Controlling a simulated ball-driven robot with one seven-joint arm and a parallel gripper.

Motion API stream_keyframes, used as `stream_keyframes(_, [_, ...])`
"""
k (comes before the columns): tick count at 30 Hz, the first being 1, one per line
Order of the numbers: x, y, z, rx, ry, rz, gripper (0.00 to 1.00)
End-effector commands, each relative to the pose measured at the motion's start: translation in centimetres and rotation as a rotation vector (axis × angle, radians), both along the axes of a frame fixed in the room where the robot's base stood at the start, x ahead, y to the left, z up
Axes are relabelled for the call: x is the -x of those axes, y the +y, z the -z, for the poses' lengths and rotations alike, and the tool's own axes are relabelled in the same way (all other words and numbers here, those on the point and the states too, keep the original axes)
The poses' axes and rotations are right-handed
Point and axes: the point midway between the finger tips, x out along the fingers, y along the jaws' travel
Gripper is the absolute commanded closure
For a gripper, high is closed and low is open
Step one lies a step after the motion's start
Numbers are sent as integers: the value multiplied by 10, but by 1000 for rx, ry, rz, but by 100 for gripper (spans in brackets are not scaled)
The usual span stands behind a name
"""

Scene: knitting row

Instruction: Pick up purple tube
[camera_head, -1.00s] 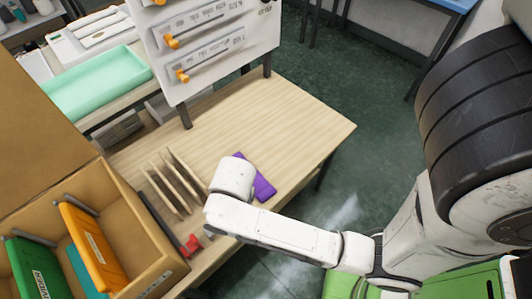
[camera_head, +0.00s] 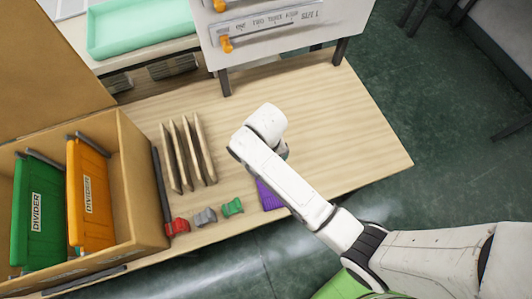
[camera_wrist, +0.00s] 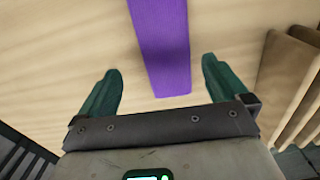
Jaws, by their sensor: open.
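The purple tube (camera_head: 267,194) lies on the wooden table, partly hidden behind my arm in the head view. It looks like a flat-sided purple bar. In the wrist view the purple tube (camera_wrist: 161,45) runs from the top edge down to between and just ahead of my fingers. My gripper (camera_wrist: 160,78) is open and empty, with a green finger on each side of the tube's near end. Neither finger looks to be touching it. How high the gripper is above the table is hard to tell. In the head view the fingers are mostly hidden behind my wrist.
Upright wooden slats (camera_head: 188,152) stand left of my arm. Red (camera_head: 177,227), grey (camera_head: 205,217) and green (camera_head: 232,207) small pieces lie near the front edge. A cardboard box (camera_head: 138,190) holds green and orange dividers. A panel with sliders (camera_head: 285,35) stands behind. The table's right side is clear.

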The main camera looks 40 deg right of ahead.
Motion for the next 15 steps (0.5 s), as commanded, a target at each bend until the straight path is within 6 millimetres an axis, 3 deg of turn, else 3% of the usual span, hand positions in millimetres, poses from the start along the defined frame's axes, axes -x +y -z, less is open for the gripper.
stream_keyframes(15, [-4, 5, 53, 0, 0, -1, 0])
